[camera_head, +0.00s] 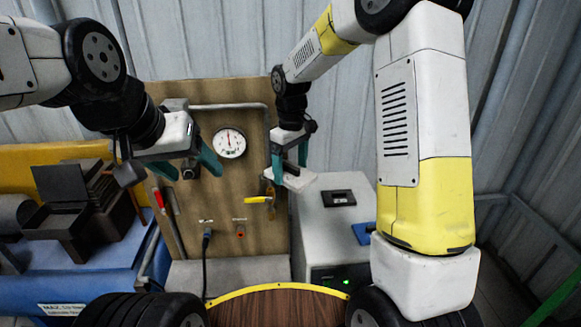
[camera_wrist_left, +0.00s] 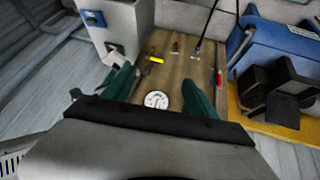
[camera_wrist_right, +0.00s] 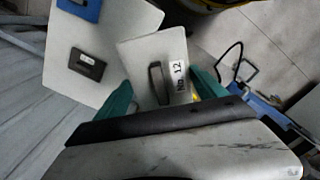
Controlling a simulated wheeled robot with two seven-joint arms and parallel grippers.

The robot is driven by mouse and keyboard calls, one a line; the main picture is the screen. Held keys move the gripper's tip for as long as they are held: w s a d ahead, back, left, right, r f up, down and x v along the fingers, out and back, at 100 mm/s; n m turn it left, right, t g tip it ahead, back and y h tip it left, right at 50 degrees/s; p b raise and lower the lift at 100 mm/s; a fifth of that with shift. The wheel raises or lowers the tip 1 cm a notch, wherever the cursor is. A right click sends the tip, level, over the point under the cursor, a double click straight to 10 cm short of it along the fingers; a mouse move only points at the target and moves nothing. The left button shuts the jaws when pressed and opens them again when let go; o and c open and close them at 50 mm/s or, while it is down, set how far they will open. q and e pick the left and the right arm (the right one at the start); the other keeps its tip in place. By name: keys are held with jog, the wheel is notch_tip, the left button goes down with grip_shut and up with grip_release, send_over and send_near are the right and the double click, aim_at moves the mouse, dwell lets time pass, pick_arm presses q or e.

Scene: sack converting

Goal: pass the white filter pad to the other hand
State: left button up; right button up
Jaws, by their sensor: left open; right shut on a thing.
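The white filter pad (camera_head: 291,179) is a flat pale plate held by my right gripper (camera_head: 288,165), in front of the board. In the right wrist view the pad (camera_wrist_right: 150,50) lies between the green fingers and shows a dark slot-shaped mark and the label "No. 12". My left gripper (camera_head: 190,166) is open and empty, to the left of the pad and apart from it. In the left wrist view its green fingers (camera_wrist_left: 158,92) are spread with nothing between them.
A wooden board (camera_head: 225,180) with a gauge (camera_head: 229,142), a pipe and a yellow-handled valve (camera_head: 258,200) stands behind the grippers. A pale box (camera_head: 335,220) is at its right, a blue machine (camera_head: 80,265) at the left. A brown round top (camera_head: 280,308) lies below, clear where visible.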

pick_arm(q)
jog(key=shift+o, duration=1)
jog(key=w+a+f+m+t+y, duration=0.1)
jog(key=w+a, duration=0.4)
jog(key=w, duration=0.5)
jog(key=shift+w+a+t+y, duration=0.15)
jog(key=shift+w+t+y, duration=0.2)
jog(key=shift+t+y, duration=0.45)
jog(key=w+f+m+t+h, duration=0.1)
jog(key=w+f+m+t, duration=0.1)
jog(key=w, duration=0.4)
jog(key=m+g+h, duration=0.3)
jog(key=m+h, duration=0.4)
jog(key=h, duration=0.3)
send_near(290, 168)
jog(key=v, duration=0.3)
jog(key=x, duration=1.1)
jog(key=shift+w+d+f, duration=0.15)
jog(key=shift+w+d, duration=0.1)
jog(key=shift+d, duration=0.05)
jog(key=shift+c, duration=0.4)
